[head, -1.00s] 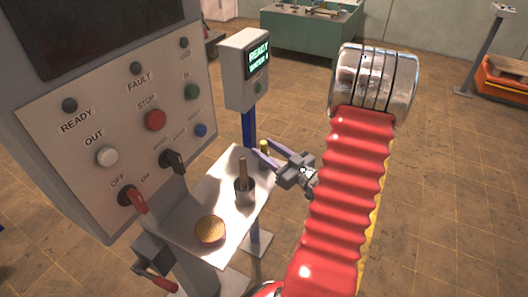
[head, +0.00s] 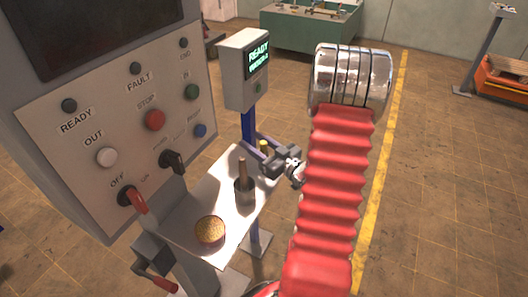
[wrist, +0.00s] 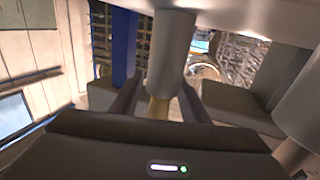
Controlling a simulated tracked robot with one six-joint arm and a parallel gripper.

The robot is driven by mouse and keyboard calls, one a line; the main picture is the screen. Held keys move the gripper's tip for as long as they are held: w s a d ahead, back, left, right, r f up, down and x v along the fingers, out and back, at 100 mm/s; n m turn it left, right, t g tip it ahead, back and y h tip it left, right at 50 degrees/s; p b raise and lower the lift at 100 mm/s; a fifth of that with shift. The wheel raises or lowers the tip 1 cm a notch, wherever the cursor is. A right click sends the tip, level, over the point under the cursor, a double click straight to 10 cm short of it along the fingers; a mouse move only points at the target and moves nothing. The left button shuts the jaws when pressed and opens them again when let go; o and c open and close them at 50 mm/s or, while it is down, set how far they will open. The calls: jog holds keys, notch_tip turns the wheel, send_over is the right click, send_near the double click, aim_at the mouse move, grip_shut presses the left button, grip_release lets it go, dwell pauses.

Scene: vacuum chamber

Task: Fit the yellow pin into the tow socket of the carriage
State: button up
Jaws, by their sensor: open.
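The yellow pin (head: 264,144) stands at the far right of the small shelf, and only its top shows in the head view. In the wrist view its yellow shaft (wrist: 159,108) meets a grey cylindrical holder (wrist: 171,50), and the shelf appears at the top of that picture. My gripper (head: 262,151) is open, with one finger on each side of the pin; the fingers also show in the wrist view (wrist: 158,100). I cannot tell whether either finger touches the pin. The tow socket cannot be made out.
The pale shelf (head: 182,228) also bears a brown rod (head: 242,172) in a grey holder (head: 244,192) and a round gold-topped item (head: 209,230). A control panel (head: 120,130) stands left, a READY display post (head: 247,70) behind. An orange-sided unit (head: 505,78) stands far right across open floor.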

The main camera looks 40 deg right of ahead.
grip_shut()
dwell(0.6)
